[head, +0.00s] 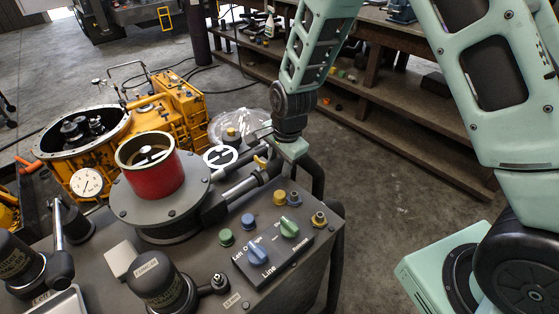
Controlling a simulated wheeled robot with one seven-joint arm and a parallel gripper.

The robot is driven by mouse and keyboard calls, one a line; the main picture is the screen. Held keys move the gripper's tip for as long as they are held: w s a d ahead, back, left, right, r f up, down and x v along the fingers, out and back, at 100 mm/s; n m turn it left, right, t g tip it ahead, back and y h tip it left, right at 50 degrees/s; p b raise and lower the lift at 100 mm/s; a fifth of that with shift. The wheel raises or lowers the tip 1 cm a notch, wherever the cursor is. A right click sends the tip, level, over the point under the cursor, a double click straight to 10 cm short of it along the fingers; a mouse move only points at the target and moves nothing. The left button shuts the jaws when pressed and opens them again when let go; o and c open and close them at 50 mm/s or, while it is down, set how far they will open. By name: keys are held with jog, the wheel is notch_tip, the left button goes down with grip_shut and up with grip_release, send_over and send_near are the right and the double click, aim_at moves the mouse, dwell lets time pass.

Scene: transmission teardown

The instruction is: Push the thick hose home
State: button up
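My gripper (287,150) is at the far right side of the grey test bench, at the lower end of my green arm. It points down beside dark tubular parts. Its fingers are mostly hidden or too small to tell whether they are apart. A thick black hose-like tube (315,172) curves down just right of the gripper; I cannot tell whether it is the thick hose or part of the bench's frame. Two brass fittings show, one (319,219) on the bench's right edge and one (231,134) behind. No hose end seated in a fitting can be made out.
A red cylinder (155,181) stands on a round grey flange. A control box (272,254) with blue and green knobs lies in front, near coloured caps. Black canisters (160,287) stand at the front left. A yellow transmission housing (164,119) is behind. Clear floor lies right.

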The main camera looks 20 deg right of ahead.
aim_at(264, 170)
grip_shut()
jog(key=shift+s+a+p, duration=0.15)
jog(key=shift+s+a, duration=0.15)
jog(key=shift+a, duration=0.5)
jog(key=shift+s+a+p, duration=0.1)
jog(key=shift+s+a, duration=0.25)
jog(key=shift+a, duration=0.4)
jog(key=shift+s+a+p, duration=0.15)
jog(key=shift+s+a, duration=0.15)
jog(key=shift+a, duration=0.5)
jog(key=shift+o, duration=2.4)
grip_release()
jog(key=shift+a, duration=0.1)
jog(key=shift+r, duration=0.15)
jog(key=shift+r, duration=0.3)
jog(key=s+d+r, duration=0.1)
jog(key=s+r, duration=0.2)
jog(key=r, duration=1.3)
jog(key=shift+d, duration=0.25)
jog(key=shift+s+r, duration=0.1)
